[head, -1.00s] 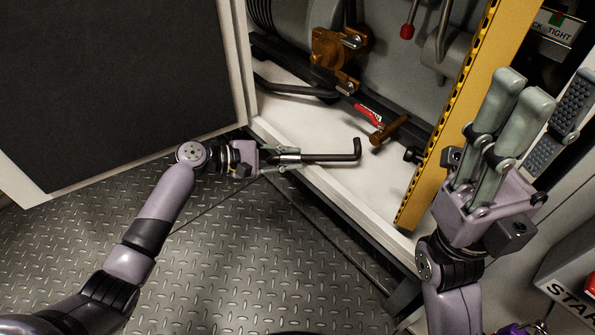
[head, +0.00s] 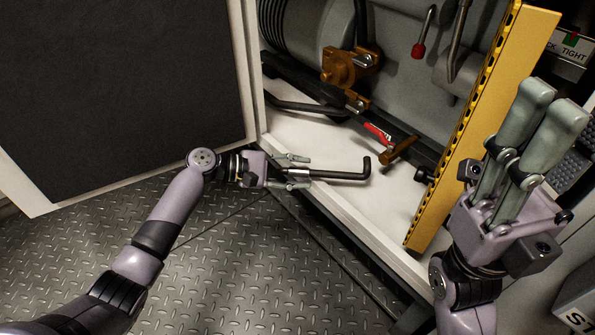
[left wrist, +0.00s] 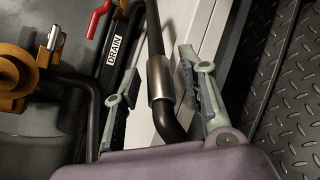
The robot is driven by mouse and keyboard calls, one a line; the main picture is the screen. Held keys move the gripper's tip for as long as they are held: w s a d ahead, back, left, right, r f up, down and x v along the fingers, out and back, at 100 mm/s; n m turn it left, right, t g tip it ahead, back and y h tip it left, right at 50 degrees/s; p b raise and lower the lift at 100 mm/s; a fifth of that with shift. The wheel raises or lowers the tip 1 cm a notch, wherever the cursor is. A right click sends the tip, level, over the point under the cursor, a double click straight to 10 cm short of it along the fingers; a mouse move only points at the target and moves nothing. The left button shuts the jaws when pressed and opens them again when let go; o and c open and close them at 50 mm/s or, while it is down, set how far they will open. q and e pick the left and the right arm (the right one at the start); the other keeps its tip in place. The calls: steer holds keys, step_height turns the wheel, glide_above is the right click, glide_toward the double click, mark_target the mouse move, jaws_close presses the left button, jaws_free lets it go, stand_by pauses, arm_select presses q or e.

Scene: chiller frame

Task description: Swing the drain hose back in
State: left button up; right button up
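The drain hose (head: 340,175) is a dark tube with an upturned end at its right and a metal sleeve near my gripper. It lies across the white ledge of the frame's opening. My left gripper (head: 298,173) is open, with one finger on each side of the hose. In the left wrist view the hose (left wrist: 154,40) and its metal sleeve (left wrist: 160,80) pass between the spread fingers, with a gap to each. A label reading DRAIN (left wrist: 115,50) is beside it there. My right gripper (head: 550,108) is raised at the right, its fingers together and empty.
A dark panel door (head: 120,90) stands open at the left. A yellow perforated post (head: 480,130) rises right of the opening. Brass valves (head: 345,66) and a red-handled lever (head: 378,133) are inside. The diamond-plate floor (head: 240,270) is clear.

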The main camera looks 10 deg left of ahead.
arm_select(q)
steer(key=v, duration=1.2)
steer(key=shift+c, duration=0.5)
